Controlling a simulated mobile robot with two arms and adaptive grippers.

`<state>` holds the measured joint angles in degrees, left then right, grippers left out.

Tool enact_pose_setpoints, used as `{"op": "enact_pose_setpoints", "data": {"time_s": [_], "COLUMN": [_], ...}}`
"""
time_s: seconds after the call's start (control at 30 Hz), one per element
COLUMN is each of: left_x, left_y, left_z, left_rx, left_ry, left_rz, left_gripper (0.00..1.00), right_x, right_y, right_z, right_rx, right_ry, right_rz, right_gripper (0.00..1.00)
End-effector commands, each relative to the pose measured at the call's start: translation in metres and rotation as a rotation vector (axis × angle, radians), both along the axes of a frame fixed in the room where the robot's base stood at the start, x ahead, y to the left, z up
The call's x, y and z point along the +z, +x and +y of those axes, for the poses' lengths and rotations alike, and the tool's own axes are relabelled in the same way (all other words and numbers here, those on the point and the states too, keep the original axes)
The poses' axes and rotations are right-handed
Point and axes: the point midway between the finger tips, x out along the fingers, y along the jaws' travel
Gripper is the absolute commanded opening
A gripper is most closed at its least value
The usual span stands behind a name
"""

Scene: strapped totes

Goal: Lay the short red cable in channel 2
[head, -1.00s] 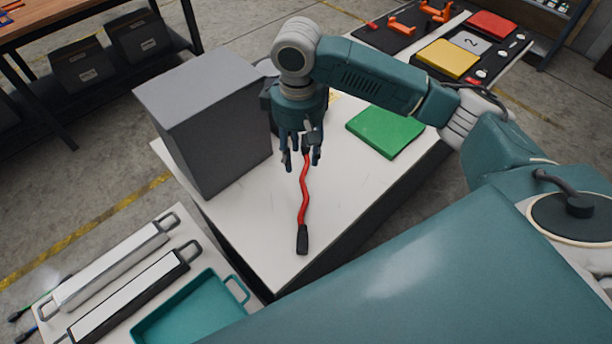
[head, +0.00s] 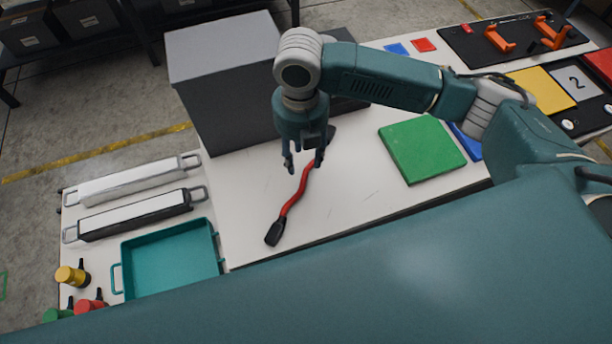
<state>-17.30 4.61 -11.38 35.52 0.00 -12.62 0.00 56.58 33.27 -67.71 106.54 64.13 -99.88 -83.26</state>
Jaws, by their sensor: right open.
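The short red cable (head: 290,205) lies on the white table, with a black plug at its lower end. Its upper end passes behind my right gripper (head: 304,166). The right gripper points down, open, its fingers beside the upper part of the cable; I cannot tell whether they touch it. A plate marked "2" (head: 577,83) lies at the right. Two long trough-like pieces with end handles, one white (head: 130,182) and one dark-edged (head: 135,212), lie at the left. I see no number on them. My left gripper is out of view.
A large grey box (head: 225,90) stands just left of and behind the gripper. A green pad (head: 422,150) lies to the right and a teal tray (head: 172,262) to the left. Orange brackets (head: 500,38) sit on a dark board at the back right. The table around the cable's plug is clear.

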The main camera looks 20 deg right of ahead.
Motion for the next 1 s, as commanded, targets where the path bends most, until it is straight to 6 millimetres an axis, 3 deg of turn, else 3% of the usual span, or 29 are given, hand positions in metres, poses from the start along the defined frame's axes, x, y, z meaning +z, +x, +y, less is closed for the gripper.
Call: {"op": "enact_pose_setpoints", "data": {"time_s": [0.1, 0.27, 0.6, 0.9, 1.0], "left_x": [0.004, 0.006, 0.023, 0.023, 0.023], "left_y": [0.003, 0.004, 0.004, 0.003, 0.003], "left_z": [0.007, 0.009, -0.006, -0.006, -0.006], "left_rx": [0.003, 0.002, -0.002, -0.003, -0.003], "left_ry": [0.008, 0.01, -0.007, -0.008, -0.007], "left_rz": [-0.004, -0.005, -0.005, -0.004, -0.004], "left_gripper": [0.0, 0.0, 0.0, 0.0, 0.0], "right_x": [-0.017, -0.028, -0.072, -0.079, -0.079], "right_y": [0.0, 0.0, 0.004, 0.004, 0.004], "right_z": [-0.001, -0.001, -0.002, -0.002, -0.002], "right_rx": [-0.004, -0.004, -0.005, -0.004, -0.004], "right_ry": [0.0, -0.002, -0.002, -0.001, -0.001], "right_rz": [0.004, 0.001, 0.002, -0.001, -0.001], "right_gripper": [0.42, 0.42, 0.42, 0.42, 0.24]}}
